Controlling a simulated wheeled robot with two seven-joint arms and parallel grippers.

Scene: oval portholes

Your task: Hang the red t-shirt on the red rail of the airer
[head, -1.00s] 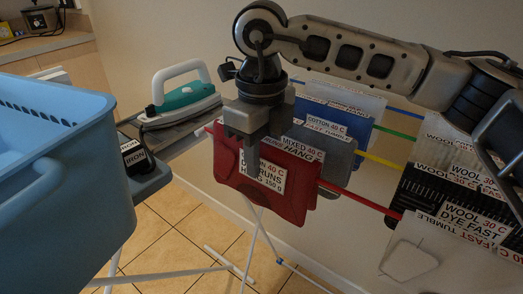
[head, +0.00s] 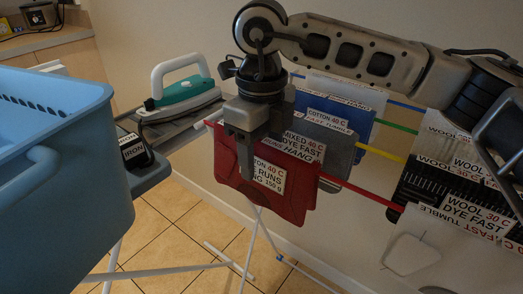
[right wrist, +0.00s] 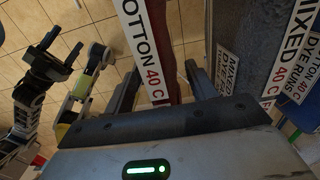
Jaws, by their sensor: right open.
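My right gripper (head: 247,168) is at the shirt's left part, pointing down. In the right wrist view, its open fingers (right wrist: 160,88) stand on either side of the red cloth (right wrist: 168,55); I cannot tell whether they touch it. My left gripper (right wrist: 62,50) shows at the left of the right wrist view, low over the floor, with its fingers apart and empty. It is out of the head view.
A grey garment (head: 338,150) and a blue one (head: 340,112) hang close behind the shirt. Yellow (head: 385,155), green (head: 398,127) and blue (head: 405,106) rails run behind. Dark garments (head: 445,185) hang at right. A blue basket (head: 60,170) and an iron (head: 185,92) stand left.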

